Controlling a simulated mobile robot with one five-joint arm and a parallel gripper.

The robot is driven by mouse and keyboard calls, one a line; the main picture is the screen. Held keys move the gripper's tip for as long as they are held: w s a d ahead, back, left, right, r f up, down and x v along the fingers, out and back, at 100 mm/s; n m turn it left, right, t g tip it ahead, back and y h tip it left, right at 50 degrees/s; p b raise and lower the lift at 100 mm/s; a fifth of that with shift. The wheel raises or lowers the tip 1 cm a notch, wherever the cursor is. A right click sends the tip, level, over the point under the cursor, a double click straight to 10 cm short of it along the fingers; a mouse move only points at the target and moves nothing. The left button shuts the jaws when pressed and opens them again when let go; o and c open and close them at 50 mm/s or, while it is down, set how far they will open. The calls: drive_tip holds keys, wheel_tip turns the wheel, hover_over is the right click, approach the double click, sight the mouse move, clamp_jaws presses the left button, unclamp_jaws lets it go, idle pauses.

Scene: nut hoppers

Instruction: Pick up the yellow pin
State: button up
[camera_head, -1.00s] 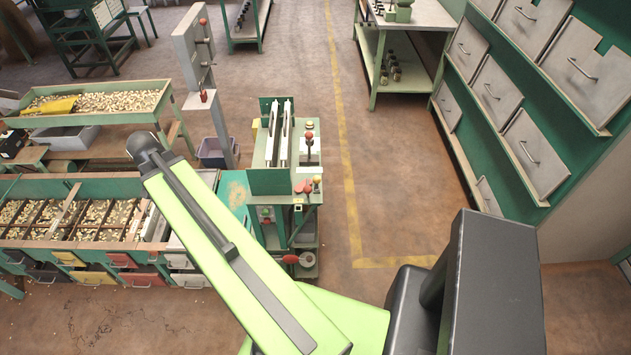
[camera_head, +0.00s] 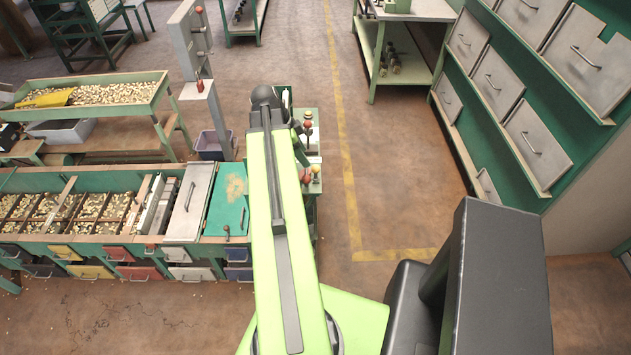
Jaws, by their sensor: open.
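A small yellow-topped pin (camera_head: 316,169) stands at the right front of the green machine bench (camera_head: 312,187), just right of my arm. A red knob (camera_head: 305,177) is close beside it on the left. My green arm reaches up the middle of the view and covers most of this bench. Its dark far joint is left of and beyond the pin. My gripper is not clearly visible; the arm hides that area, so I cannot tell how far it is from the pin.
A red-topped lever (camera_head: 308,124) stands behind the pin. Nut hoppers (camera_head: 90,239) with a hinged metal lid (camera_head: 190,203) are left of my arm. Metal drawers (camera_head: 531,138) line the right wall. The floor (camera_head: 385,185) right of the bench is clear.

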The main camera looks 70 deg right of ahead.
sight(315, 173)
drive_tip(key=b+x, duration=0.4)
drive_tip(key=x, duration=0.2)
drive_tip(key=shift+f, duration=0.35)
drive_tip(key=shift+d+f+b, duration=0.1)
drive_tip(key=shift+f+b, duration=0.05)
drive_tip(key=shift+b, duration=0.25)
drive_tip(key=b+x, duration=0.4)
drive_tip(key=x, duration=0.1)
drive_tip(key=shift+b, duration=0.35)
drive_tip(key=shift+d, duration=0.1)
clamp_jaws()
